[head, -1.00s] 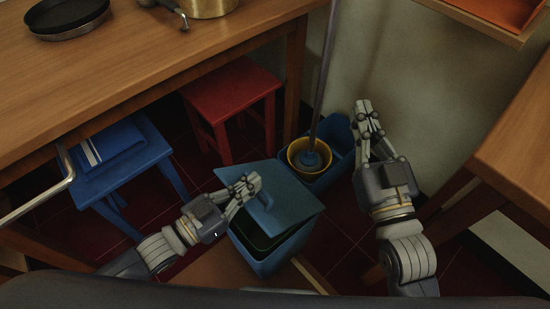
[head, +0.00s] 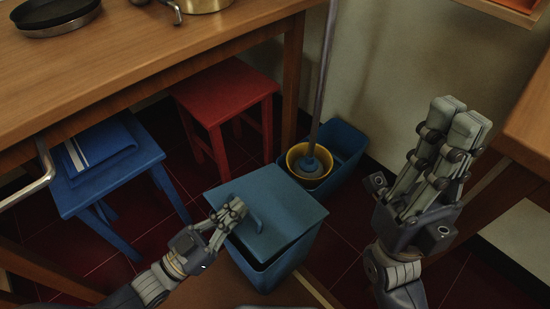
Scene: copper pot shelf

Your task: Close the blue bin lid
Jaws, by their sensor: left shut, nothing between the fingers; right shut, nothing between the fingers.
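The blue bin (head: 262,276) stands on the floor at the lower middle of the head view. Its blue lid (head: 285,212) lies over the top, nearly flat, with a dark gap showing below its near edge. My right gripper (head: 462,115) is shut and empty, raised at the right, away from the bin.
A blue bucket (head: 345,142) with a yellow wringer and a mop (head: 310,162) stands behind the bin. A red stool (head: 228,95) and a blue stool (head: 108,180) with a folded blue cloth (head: 98,146) stand left. A wooden table (head: 150,65) spans the upper left.

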